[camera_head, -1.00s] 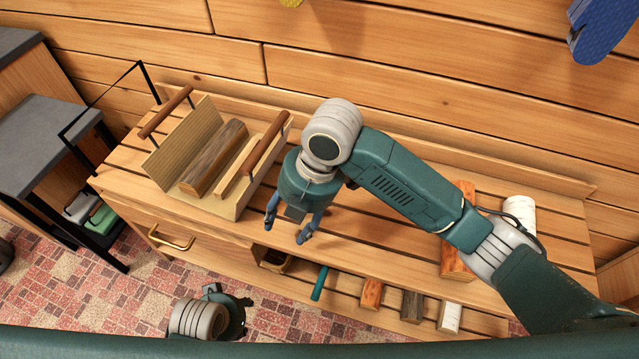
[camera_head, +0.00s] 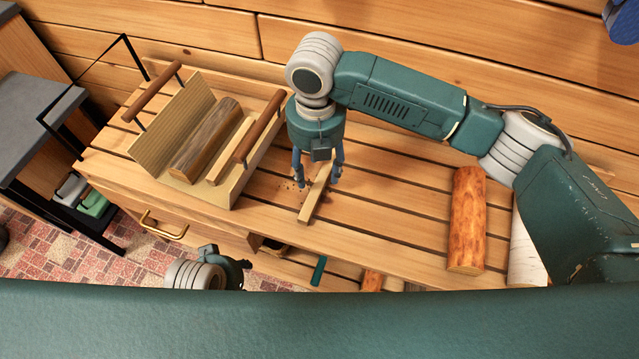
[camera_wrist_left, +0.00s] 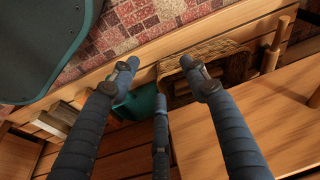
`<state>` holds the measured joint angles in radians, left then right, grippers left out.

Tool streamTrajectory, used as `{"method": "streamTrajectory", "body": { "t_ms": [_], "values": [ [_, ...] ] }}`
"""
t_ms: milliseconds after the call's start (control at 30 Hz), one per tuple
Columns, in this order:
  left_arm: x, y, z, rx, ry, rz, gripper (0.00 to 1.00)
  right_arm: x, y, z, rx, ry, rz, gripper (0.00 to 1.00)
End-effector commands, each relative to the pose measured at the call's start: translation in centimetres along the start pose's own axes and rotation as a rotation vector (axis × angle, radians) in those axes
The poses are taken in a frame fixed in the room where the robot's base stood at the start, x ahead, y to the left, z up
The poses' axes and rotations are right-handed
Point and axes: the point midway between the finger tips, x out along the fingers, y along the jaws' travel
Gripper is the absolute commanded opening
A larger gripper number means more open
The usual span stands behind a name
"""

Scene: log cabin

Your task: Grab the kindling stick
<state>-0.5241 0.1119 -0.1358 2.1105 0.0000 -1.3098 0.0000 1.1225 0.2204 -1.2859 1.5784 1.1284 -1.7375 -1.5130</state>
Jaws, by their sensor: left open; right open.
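A pale square kindling stick (camera_head: 313,200) lies on the slatted bench top (camera_head: 385,205), right of the wooden carrier (camera_head: 165,125). A similar pale stick (camera_head: 229,150) lies in the carrier beside a dark log (camera_head: 205,137). My right gripper (camera_head: 317,182) is open, pointing down over the bench stick, one finger to each side of it. I cannot tell how far down the fingers reach. My left gripper (camera_head: 232,264) is low in front of the bench, far from the stick. In the left wrist view its open fingers (camera_wrist_left: 160,72) have nothing held between them.
An orange-brown log (camera_head: 467,218) and a pale log (camera_head: 527,245) lie at the right of the bench. The carrier's brown handles (camera_head: 260,125) rise near my right gripper. A teal handle (camera_head: 318,270) shows on the lower shelf. The bench between stick and logs is clear.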

Motion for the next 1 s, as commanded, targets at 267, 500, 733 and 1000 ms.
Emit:
{"method": "streamTrajectory", "body": {
  "t_ms": [267, 500, 733, 1000],
  "values": [
    [-3.5, -0.2, -0.7, -0.003, 0.019, -0.004, 0.46, 3.7, 0.0, 0.0, 0.001, 0.001, 0.000, 0.51],
    [-3.9, -0.2, -0.7, -0.003, 0.020, -0.004, 0.46, 3.9, 0.0, 0.0, 0.001, 0.000, 0.000, 0.51],
    [-3.9, -0.2, -0.7, -0.003, 0.020, -0.004, 0.46, 3.8, 0.0, 0.0, 0.001, 0.000, 0.000, 0.11],
    [-3.9, -0.2, -0.8, -0.003, 0.021, -0.004, 0.46, 3.8, 0.0, 0.0, 0.001, 0.000, 0.001, 0.01]
  ]
}}
